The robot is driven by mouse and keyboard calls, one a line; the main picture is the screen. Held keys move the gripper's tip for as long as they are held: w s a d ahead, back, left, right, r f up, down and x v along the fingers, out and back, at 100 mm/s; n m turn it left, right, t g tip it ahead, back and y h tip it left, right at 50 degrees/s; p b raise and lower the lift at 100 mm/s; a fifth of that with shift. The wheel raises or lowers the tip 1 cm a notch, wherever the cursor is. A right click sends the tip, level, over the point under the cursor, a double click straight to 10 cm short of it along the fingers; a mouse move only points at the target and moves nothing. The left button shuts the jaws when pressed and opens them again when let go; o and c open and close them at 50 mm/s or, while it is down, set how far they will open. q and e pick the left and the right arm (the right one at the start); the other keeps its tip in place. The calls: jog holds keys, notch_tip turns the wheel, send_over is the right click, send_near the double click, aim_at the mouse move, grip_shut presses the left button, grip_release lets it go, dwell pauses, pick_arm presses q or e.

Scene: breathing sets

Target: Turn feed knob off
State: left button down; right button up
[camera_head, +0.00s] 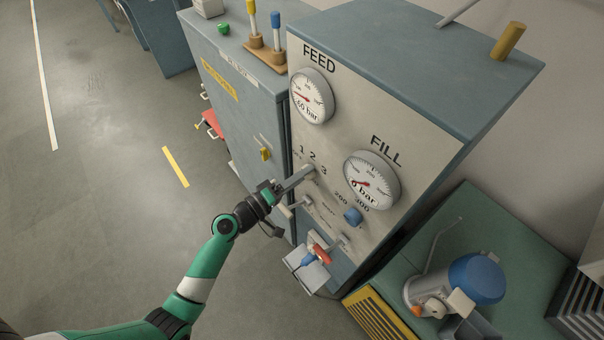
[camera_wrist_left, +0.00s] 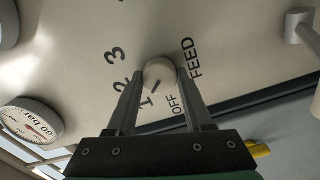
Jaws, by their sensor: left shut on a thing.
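The feed knob (camera_wrist_left: 160,73) is a pale round knob with a dark pointer line, beside the labels FEED, OFF, 1, 2 and 3 on the panel. Its line points toward the lower left, roughly at the 1. My left gripper (camera_wrist_left: 159,80) has one finger on each side of the knob and is shut on it. In the head view my left gripper (camera_head: 306,173) reaches the panel just below the numbers 1, 2, 3, and its fingers hide the knob there. The FEED gauge (camera_head: 312,97) reads in bar above it. My right gripper is not in view.
The FILL gauge (camera_head: 371,180) and a blue knob (camera_head: 353,216) are to the right on the panel. A red-handled fitting (camera_head: 321,254) sticks out below. A grey cabinet (camera_head: 238,95) stands to the left. A blue-capped device (camera_head: 476,279) lies on the green bench.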

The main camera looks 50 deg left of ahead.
pick_arm(q)
jog(key=shift+n+p, duration=1.05)
jog(key=shift+n, duration=3.95)
jog(key=shift+c, duration=1.4)
grip_release()
jog(key=shift+s, duration=0.1)
jog(key=s, duration=1.1)
jog(key=shift+s+a, duration=0.2)
jog(key=shift+a, duration=0.2)
